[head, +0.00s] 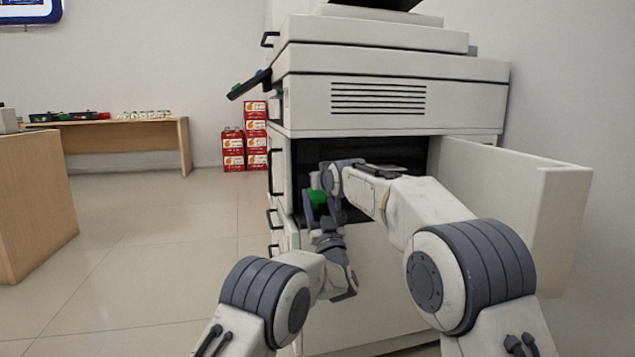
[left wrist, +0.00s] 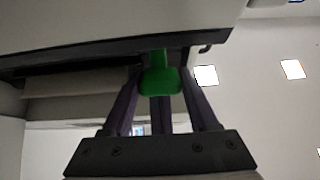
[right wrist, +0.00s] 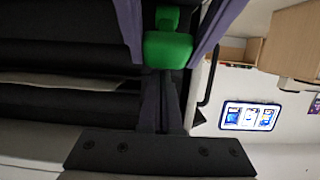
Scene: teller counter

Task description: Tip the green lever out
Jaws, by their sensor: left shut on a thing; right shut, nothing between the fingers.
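The green lever (head: 317,197) is a small green handle at the open front of the grey-white machine's dark bay. In the left wrist view the green lever (left wrist: 160,78) sits below a dark edge, between the purple fingers of my left gripper (left wrist: 161,88), which is shut on it. In the right wrist view the green lever (right wrist: 167,48) shows just beyond my right gripper (right wrist: 162,82), which is shut and empty. In the head view my forearms and wrists hide much of both grippers, so I cannot tell whether the right fingertips touch the lever.
The large machine (head: 400,62) fills the middle, with an open door panel (head: 515,190) at right. Black handles (head: 277,160) line its left edge. Red boxes (head: 256,130) stand behind it. A wooden table (head: 100,130) stands far left. The floor at left is clear.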

